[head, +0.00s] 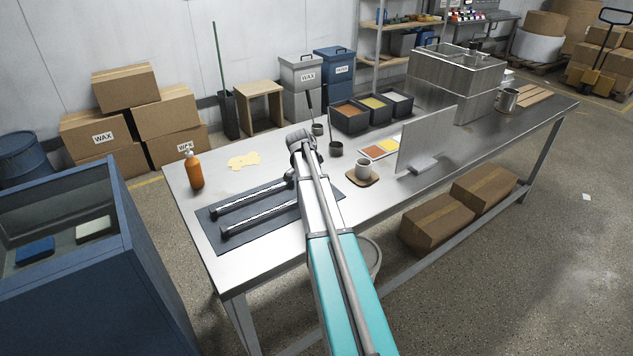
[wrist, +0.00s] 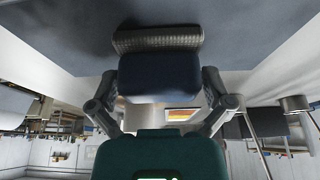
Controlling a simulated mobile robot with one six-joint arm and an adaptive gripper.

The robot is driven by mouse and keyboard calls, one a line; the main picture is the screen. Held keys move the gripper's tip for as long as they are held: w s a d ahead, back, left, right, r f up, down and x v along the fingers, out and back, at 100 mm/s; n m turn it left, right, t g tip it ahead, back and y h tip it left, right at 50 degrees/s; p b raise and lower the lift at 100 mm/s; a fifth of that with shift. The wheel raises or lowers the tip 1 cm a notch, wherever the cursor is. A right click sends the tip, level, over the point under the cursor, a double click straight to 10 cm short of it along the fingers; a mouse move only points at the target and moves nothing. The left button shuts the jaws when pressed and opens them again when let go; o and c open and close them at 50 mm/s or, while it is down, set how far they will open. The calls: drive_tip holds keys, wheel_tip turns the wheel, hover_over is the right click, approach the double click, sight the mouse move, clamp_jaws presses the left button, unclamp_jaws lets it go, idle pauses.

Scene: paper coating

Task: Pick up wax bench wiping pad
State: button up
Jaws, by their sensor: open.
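The wax bench wiping pad (wrist: 158,74) appears as a dark blue block with a ridged dark grey part along one side. It is close ahead of my gripper (wrist: 160,84) in the wrist view. The gripper is open, with one finger to the left of the block and one to the right. I cannot tell whether either finger touches it. A grey surface lies beyond the block. In the head view my arm reaches over the steel bench (head: 245,271). There I cannot make out the fingers or the pad, which my arm may hide.
A dark mat (head: 266,232) with two metal bars lies under my arm. A blue cabinet (head: 75,300) stands left.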

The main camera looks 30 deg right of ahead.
drive_tip(key=c, duration=0.9)
drive_tip(key=shift+r, duration=0.15)
wheel_tip(320, 180, up, 3)
drive_tip(key=p, duration=0.3)
drive_tip(key=s+a+r+p, duration=0.2)
drive_tip(key=s+r+p, duration=0.1)
drive_tip(key=s, duration=0.1)
drive_tip(key=s+a+r+p, duration=0.2)
drive_tip(key=s+r+p, duration=0.1)
drive_tip(key=s, duration=0.1)
drive_tip(key=s+a+r+p, duration=0.2)
drive_tip(key=s+r+p, duration=0.1)
drive_tip(key=s+p, duration=0.1)
drive_tip(key=shift+s+a+r, duration=0.15)
drive_tip(key=shift+s+r, duration=0.1)
drive_tip(key=shift+r, duration=0.1)
